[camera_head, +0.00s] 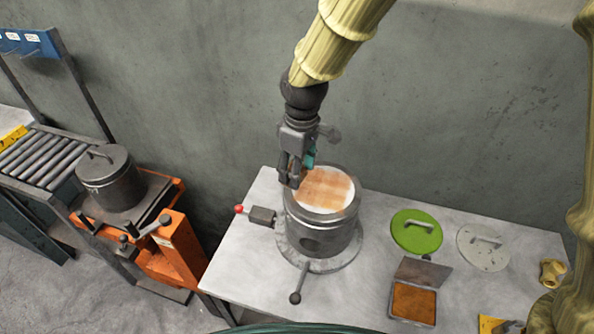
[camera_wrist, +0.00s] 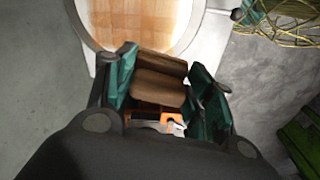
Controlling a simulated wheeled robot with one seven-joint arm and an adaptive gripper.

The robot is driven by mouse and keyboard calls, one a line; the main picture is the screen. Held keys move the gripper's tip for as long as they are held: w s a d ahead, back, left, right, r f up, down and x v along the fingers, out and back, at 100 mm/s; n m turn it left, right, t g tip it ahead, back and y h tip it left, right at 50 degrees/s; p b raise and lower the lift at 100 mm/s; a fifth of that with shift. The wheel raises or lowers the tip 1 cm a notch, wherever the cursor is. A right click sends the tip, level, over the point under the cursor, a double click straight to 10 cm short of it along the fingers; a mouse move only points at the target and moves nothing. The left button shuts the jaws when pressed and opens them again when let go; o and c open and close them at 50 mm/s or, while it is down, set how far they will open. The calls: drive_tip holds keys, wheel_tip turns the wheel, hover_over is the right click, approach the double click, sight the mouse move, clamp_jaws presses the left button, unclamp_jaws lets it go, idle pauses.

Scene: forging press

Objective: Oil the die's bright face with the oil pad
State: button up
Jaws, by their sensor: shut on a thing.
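The die (camera_head: 320,235) stands upright on a round base on the pale table. Its round bright face (camera_head: 345,201) points up. Brownish, blocky oil patches cover most of the face, and pale areas show along the rim. The face also shows at the top of the wrist view (camera_wrist: 150,18). My gripper (camera_head: 291,180) is at the left edge of the face. In the wrist view, its teal fingers (camera_wrist: 165,88) are shut on the brown oil pad (camera_wrist: 158,88). The pad is at the face's near edge there; I cannot tell whether it touches.
A red-knobbed clamp (camera_head: 262,215) and a lever (camera_head: 296,297) stick out by the die. A green handled disc (camera_head: 416,231), a grey handled disc (camera_head: 484,248) and an open tin (camera_head: 413,303) lie to the right. A lidded pot (camera_head: 112,180) stands on an orange stand at left.

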drive_tip(key=shift+w+r, duration=0.1)
drive_tip(key=shift+r, duration=1.4)
